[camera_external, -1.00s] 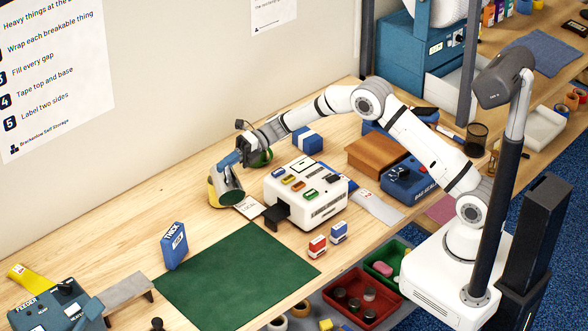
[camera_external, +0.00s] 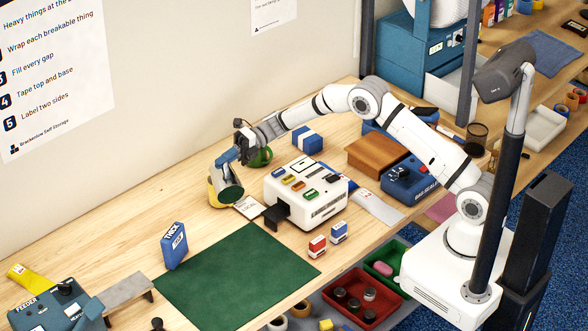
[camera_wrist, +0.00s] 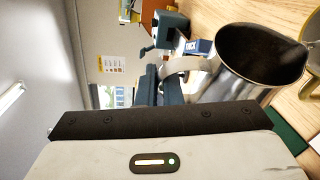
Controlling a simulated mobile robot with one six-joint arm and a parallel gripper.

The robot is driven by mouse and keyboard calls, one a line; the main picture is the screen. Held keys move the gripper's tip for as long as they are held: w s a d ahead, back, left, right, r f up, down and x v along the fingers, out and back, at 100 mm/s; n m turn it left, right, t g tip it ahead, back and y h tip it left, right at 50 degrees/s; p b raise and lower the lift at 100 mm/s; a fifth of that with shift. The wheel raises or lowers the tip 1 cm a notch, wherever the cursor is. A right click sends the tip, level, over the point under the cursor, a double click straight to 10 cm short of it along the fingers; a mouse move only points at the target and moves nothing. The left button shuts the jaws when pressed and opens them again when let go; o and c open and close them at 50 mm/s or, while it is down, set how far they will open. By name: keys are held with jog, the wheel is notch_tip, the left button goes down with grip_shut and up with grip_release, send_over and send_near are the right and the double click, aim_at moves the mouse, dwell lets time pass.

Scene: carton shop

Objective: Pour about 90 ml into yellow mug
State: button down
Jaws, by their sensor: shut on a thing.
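My gripper (camera_external: 238,155) is shut on a grey metal jug (camera_external: 225,175) at the left of the bench. The jug is tilted, with its dark mouth low and toward the camera. The yellow mug (camera_external: 212,193) stands at the jug's mouth, mostly hidden behind it. I cannot tell whether they touch, or see the mug's contents or any stream. In the wrist view, the metal jug (camera_wrist: 225,86) shows its wide dark opening at right, with its handle toward my gripper's fingers (camera_wrist: 160,85).
A green mug (camera_external: 261,157) stands close behind my gripper. A white machine with coloured buttons (camera_external: 322,205) is just right of the jug, and a small card (camera_external: 248,207) lies in front. A blue box (camera_external: 174,246) and green mat (camera_external: 238,280) are nearer the front.

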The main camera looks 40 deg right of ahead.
aim_at(227, 172)
jog(key=shift+w+r, duration=0.15)
jog(key=shift+w, duration=0.05)
jog(key=s+f+b, duration=0.1)
jog(key=b, duration=0.1)
jog(key=s+a+n+b, duration=0.1)
jog(key=s+b, duration=0.1)
jog(key=shift+f+h, duration=0.3)
jog(key=shift+f, duration=0.1)
jog(key=shift+r+n+t, duration=0.2)
jog(key=shift+n+t, duration=0.1)
jog(key=shift+f+b, duration=0.3)
jog(key=shift+f, duration=0.05)
jog(key=shift+s+a+f+n+b, duration=0.2)
jog(key=shift+s+n+b, duration=0.1)
jog(key=shift+b, duration=0.3)
jog(key=shift+s+f+b, duration=0.15)
jog(key=shift+s+b, duration=0.05)
jog(key=shift+b, duration=0.35)
jog(key=b, duration=0.1)
jog(key=s+n+h+b, duration=0.1)
jog(key=b, duration=0.1)
jog(key=shift+a+n+t, duration=0.2)
jog(key=shift+n+t, duration=0.1)
jog(key=shift+t, duration=0.1)
jog(key=shift+s+a+f+n+b, duration=0.1)
jog(key=shift+s+f+n+b, duration=0.15)
jog(key=shift+b, duration=0.3)
jog(key=shift+r, duration=0.15)
